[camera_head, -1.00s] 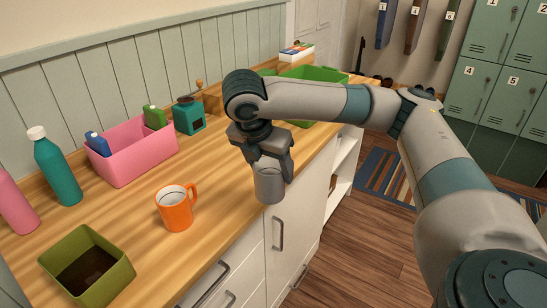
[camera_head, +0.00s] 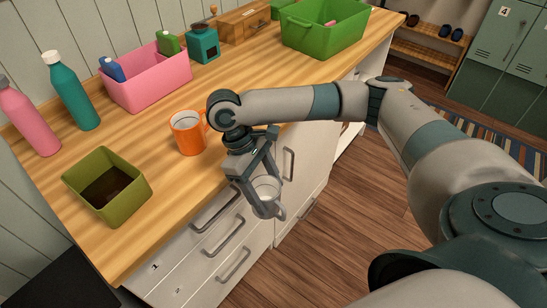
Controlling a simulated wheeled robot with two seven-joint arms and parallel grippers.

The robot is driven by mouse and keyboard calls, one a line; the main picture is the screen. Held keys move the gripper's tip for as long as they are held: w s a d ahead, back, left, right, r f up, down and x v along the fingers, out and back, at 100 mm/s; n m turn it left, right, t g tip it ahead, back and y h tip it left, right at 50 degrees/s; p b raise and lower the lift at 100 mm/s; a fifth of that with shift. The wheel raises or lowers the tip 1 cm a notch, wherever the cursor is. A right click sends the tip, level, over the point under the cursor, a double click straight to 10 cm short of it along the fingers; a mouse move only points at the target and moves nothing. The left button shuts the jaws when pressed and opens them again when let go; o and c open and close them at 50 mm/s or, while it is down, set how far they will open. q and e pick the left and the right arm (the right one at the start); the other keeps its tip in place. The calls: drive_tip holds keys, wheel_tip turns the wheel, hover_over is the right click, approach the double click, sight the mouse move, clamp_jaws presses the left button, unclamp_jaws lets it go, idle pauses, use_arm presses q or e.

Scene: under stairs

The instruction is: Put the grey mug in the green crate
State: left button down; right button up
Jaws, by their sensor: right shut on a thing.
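The grey mug (camera_head: 267,189) is in my right gripper (camera_head: 262,196), which is shut on it. Gripper and mug hang in front of the counter's front edge, before the white drawers. The mug's handle points down and to the right, and its mouth shows. The green crate (camera_head: 325,38) stands at the far end of the counter, at the top right, beyond my right arm. A small pink thing shows inside it. My left gripper is not in view.
An orange mug (camera_head: 188,134) stands on the wooden counter (camera_head: 150,128) left of my right gripper. An olive square pot (camera_head: 106,185), two bottles, a pink bin (camera_head: 148,83) and a teal grinder (camera_head: 203,45) stand further left and back. Counter space before the green crate is clear.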

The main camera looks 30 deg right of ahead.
drive_tip(key=s+a+f+m+y, duration=0.2)
drive_tip(key=s+a+f+m, duration=0.1)
drive_tip(key=a+f+m, duration=0.1)
drive_tip(key=shift+f+m, duration=0.85)
drive_tip(key=shift+m, duration=0.15)
drive_tip(key=shift+s, duration=0.1)
